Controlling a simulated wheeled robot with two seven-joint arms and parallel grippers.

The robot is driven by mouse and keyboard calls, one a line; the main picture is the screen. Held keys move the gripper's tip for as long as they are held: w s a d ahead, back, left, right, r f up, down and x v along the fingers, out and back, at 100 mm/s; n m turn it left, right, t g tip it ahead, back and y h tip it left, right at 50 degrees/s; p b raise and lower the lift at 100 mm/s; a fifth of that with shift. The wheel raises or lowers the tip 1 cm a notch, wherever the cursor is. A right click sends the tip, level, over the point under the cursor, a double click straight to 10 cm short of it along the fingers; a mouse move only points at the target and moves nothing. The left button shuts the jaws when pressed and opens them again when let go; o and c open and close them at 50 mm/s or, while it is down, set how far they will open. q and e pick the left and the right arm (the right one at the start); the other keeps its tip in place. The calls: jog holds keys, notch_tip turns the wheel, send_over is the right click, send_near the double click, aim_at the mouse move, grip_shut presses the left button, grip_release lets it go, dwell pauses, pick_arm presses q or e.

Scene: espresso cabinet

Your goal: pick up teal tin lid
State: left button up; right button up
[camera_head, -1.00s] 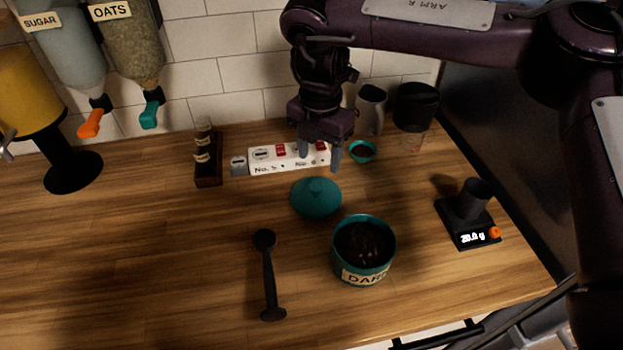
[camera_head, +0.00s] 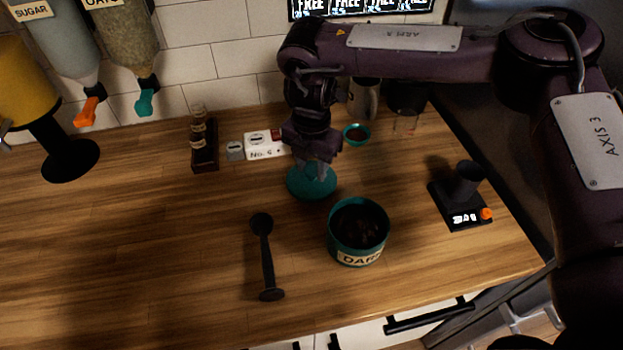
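The teal tin lid (camera_head: 311,187) lies on the wooden counter, behind and left of the open teal tin. My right gripper (camera_head: 312,174) points down at the lid's centre, where the knob is. Its fingers look close together around the knob, but the knob is hidden, so I cannot tell whether they grip it. My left gripper is not in view.
A black scoop-like tool (camera_head: 265,258) lies left of the tin. A black scale (camera_head: 460,206) stands at the right.

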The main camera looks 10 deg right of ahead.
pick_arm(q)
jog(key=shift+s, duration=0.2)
pick_arm(e)
grip_shut()
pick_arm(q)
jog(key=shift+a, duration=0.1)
pick_arm(e)
jog(key=shift+r, duration=0.15)
